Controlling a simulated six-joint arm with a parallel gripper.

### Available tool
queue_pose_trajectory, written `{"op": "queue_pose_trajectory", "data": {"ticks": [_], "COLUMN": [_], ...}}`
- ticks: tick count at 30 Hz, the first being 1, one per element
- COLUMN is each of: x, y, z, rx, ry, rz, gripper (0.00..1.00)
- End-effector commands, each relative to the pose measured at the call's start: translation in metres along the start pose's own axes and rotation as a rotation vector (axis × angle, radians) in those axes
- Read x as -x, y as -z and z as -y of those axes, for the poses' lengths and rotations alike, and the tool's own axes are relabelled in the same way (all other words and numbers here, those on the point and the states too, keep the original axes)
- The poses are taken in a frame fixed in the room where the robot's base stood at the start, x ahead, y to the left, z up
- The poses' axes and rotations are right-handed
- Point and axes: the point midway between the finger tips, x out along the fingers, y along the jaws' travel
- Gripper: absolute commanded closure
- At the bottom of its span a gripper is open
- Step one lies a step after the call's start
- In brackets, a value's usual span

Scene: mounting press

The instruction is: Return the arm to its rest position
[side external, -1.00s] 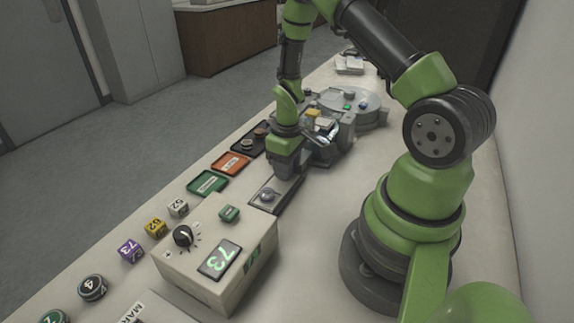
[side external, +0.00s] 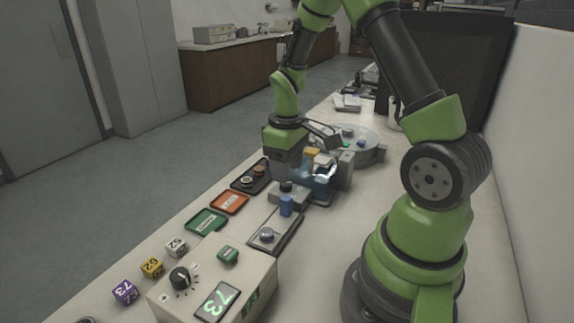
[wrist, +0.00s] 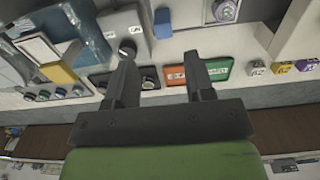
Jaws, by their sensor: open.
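My gripper (side external: 300,135) is up above the bench beside the press (side external: 322,175), clear of the blue cylinder. In the wrist view my gripper (wrist: 161,65) has its two dark fingers apart, with nothing between them. A small blue cylinder (side external: 287,206) stands upright by the front of the press, close to a dark knob (side external: 286,187). The blue cylinder also shows at the top of the wrist view (wrist: 162,24). Part of the press is hidden behind my gripper.
A black tray (side external: 242,186) with small round pieces, an orange tray (side external: 230,203) and a green tray (side external: 207,221) line the bench's left edge. Numbered cubes (side external: 152,267) and a control box (side external: 247,272) reading 73 sit nearer. A round grey machine (side external: 365,150) stands behind the press.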

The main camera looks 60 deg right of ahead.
Motion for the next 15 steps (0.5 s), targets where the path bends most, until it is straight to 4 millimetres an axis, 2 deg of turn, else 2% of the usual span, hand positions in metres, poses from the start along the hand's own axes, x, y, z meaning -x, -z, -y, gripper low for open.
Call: {"op": "queue_pose_trajectory", "data": {"ticks": [5, 8, 11, 15], "x": [0.0, 0.01, 0.036, 0.087], "y": [0.0, 0.002, 0.003, -0.003], "z": [0.0, 0.004, 0.016, 0.044], "rx": [-0.001, -0.011, -0.04, -0.109], "ry": [0.0, -0.006, -0.014, -0.011], "rz": [-0.001, -0.022, -0.072, -0.187], "gripper": [0.51, 0.51, 0.51, 0.51]}}
